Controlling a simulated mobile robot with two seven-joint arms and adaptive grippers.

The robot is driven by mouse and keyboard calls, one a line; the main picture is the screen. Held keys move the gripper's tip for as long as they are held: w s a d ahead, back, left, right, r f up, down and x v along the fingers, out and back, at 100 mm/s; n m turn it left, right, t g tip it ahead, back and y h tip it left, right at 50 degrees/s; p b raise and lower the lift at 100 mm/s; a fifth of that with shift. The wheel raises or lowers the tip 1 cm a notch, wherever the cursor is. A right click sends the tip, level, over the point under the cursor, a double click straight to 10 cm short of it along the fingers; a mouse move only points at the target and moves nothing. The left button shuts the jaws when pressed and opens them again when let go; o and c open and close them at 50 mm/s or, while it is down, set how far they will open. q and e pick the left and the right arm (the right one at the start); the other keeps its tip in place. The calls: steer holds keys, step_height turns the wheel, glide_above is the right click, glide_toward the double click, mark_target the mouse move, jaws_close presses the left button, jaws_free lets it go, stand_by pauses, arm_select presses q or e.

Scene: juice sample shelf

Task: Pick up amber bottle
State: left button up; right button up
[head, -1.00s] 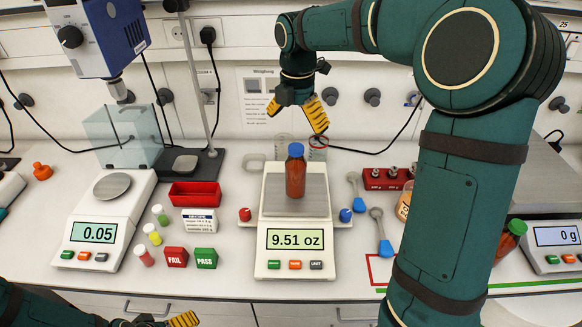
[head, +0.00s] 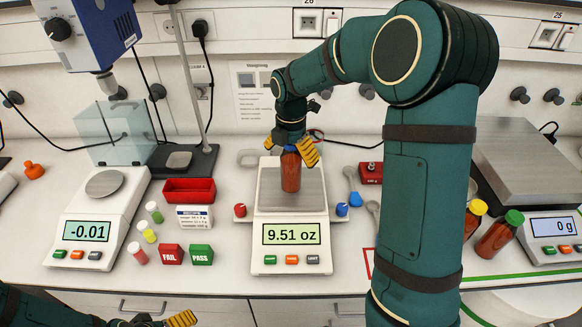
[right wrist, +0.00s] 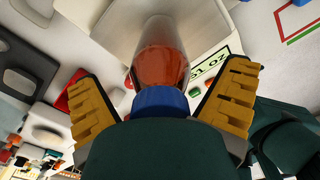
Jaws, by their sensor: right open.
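The amber bottle (head: 290,170) stands upright on the pan of the middle scale (head: 290,234), which reads 9.51 oz. My right gripper (head: 292,152) is around the top of the bottle, its yellow fingers open on either side of it. In the right wrist view, the blue cap and the amber bottle (right wrist: 160,62) lie between the two spread fingers (right wrist: 165,100), with gaps on both sides. In the head view the cap is mostly hidden by the gripper. My left gripper (head: 165,321) is at the bottom left edge, only partly visible and away from the bottle.
A left scale (head: 84,232) reads -0.01. A red tray (head: 189,191), small vials and the FAIL (head: 171,254) and PASS (head: 201,254) blocks lie between the scales. Red and blue knobs flank the middle scale.

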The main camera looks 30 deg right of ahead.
steer(key=c, duration=1.5)
step_height(320, 180, up, 10)
steer(key=shift+f+p, duration=0.15)
steer(key=shift+p, duration=0.35)
